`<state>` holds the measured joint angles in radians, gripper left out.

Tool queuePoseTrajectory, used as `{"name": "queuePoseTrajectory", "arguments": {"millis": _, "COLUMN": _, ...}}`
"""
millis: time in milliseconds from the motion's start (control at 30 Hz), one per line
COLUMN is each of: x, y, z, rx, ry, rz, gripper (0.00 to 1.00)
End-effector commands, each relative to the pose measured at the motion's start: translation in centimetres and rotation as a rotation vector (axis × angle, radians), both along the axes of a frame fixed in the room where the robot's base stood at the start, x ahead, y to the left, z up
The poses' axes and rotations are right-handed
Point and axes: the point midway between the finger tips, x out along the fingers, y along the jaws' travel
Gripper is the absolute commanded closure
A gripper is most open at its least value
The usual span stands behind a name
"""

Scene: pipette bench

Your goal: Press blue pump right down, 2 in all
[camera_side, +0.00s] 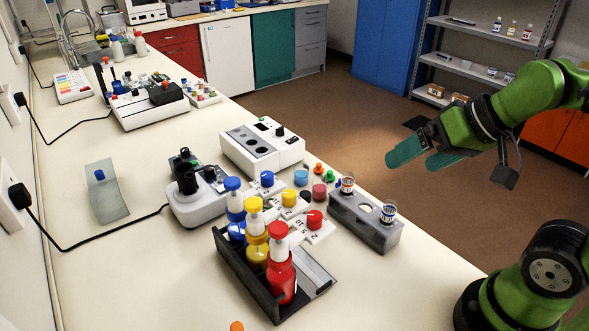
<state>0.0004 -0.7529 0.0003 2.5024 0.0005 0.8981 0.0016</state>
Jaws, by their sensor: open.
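The blue pump (234,204) stands upright at the back of a dark rack (243,281), with its blue cap on top and its lower part partly hidden. A yellow pump (256,238) and a red pump (280,275) stand in front of it in the same rack. My gripper (411,163), with teal fingers, is open and empty. It hangs in the air at the right, well apart from the blue pump.
Small white blocks with a blue (267,179), a yellow (288,198) and a red knob (314,219) lie right of the pumps. A grey holder (352,226) with two small vials stands between them and my gripper. White devices (262,147) stand behind.

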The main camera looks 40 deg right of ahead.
Motion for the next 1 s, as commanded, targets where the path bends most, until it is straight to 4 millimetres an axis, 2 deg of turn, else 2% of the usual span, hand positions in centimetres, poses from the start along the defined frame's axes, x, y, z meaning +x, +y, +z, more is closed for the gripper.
{"name": "queuePoseTrajectory", "arguments": {"millis": 100, "x": 0.02, "y": -0.01, "z": 0.0, "rx": 0.0, "ry": 0.001, "rz": 0.0, "gripper": 0.02}}
{"name": "queuePoseTrajectory", "arguments": {"millis": 733, "x": 0.03, "y": 0.01, "z": 0.01, "rx": 0.0, "ry": 0.002, "rz": 0.002, "gripper": 0.98}}
{"name": "queuePoseTrajectory", "arguments": {"millis": 1000, "x": 0.03, "y": 0.01, "z": 0.01, "rx": 0.0, "ry": 0.002, "rz": 0.002, "gripper": 1.0}}
